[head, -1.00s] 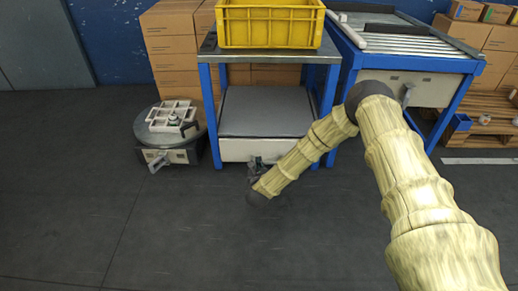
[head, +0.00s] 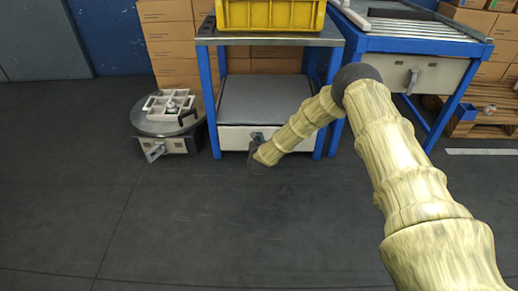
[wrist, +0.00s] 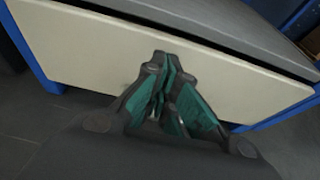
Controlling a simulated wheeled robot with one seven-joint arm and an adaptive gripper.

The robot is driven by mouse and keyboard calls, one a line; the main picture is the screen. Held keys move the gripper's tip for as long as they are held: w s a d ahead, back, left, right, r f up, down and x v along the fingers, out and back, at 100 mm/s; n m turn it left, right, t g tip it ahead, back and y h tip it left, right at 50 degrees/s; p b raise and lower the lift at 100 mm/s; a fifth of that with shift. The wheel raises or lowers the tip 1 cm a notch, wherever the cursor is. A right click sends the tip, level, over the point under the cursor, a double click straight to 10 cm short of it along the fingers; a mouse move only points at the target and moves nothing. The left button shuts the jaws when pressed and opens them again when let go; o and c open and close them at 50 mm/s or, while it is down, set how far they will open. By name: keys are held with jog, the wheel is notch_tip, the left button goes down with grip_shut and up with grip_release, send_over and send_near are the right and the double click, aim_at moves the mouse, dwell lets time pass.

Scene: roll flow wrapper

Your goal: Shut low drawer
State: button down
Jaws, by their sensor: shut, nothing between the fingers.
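The low drawer's pale front (head: 233,139) sits under the grey lower shelf of the blue-legged table in the head view. It also fills much of the wrist view as a cream panel (wrist: 90,50). A dark gap shows between the panel's top edge and the grey shelf above. My gripper (wrist: 163,62), with green finger pads, is shut and empty, its tips at or very near the panel. In the head view my gripper (head: 256,138) is small, in front of the drawer front, partly hidden by my wrist. The drawer's handle cannot be made out.
A yellow crate (head: 270,16) stands on the table top. A round low unit (head: 165,122) with a white divided tray stands at left. A roller table (head: 425,35) with a handled drawer is at right. The floor in front is clear.

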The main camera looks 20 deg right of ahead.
aim_at(260, 130)
jog(key=shift+w+d+b, duration=0.2)
jog(key=shift+w+b, duration=0.05)
jog(key=shift+w, duration=0.35)
jog(key=shift+w+d+b, duration=0.15)
jog(key=shift+w+b, duration=0.05)
jog(key=shift+w, duration=0.35)
jog(key=shift+w+d+b, duration=0.2)
jog(key=shift+w+b, duration=0.05)
jog(key=shift+w, duration=0.35)
jog(key=shift+w+d+b, duration=0.2)
jog(key=shift+w, duration=0.35)
jog(key=shift+r, duration=0.2)
